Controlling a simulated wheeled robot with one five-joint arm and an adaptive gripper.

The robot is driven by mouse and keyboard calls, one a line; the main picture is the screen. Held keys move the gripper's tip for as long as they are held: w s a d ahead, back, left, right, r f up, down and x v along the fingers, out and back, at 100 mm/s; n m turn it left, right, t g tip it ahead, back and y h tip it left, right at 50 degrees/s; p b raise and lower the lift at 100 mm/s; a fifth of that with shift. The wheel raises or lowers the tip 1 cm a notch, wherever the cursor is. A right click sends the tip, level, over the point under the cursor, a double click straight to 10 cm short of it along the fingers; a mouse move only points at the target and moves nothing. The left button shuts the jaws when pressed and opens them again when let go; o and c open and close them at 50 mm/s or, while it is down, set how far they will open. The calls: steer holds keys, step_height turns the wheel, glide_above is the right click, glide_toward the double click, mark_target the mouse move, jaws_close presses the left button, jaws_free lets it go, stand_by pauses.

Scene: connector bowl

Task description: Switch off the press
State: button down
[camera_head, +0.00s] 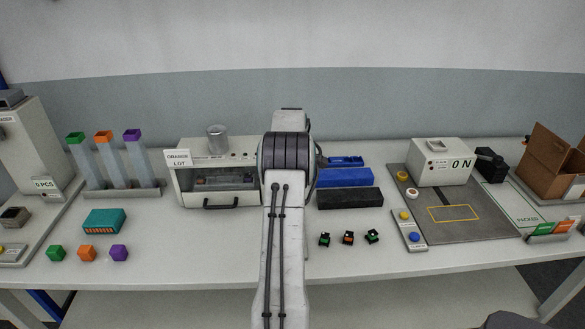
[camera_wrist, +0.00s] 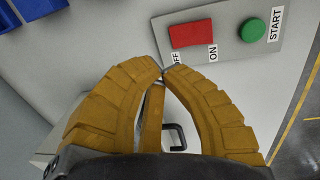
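In the wrist view a grey control panel (camera_wrist: 232,75) carries a red switch (camera_wrist: 191,34) with OFF and ON labels beside it and a round green START button (camera_wrist: 252,30). I cannot tell which side of the red switch is pressed in. My gripper (camera_wrist: 162,71) has yellow-brown fingers whose tips meet with nothing seen between them. The tips show just below and left of the red switch, near the partly covered OFF label; I cannot tell if they touch the panel. In the head view my arm hides the gripper and this panel.
A white machine (camera_head: 190,190) with a dark handle (camera_head: 221,206) and a metal cylinder (camera_head: 217,139) on top stands left of my arm. Blue (camera_head: 345,177) and black (camera_head: 349,197) bins stand right of it. A white box (camera_head: 440,163) reads "0 N". The front centre-left tabletop is clear.

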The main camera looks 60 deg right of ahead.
step_height(320, 180, up, 6)
steer(key=shift+w+d+r, duration=0.15)
steer(key=shift+w+d, duration=0.05)
steer(key=shift+d, duration=0.1)
stand_by(0.8)
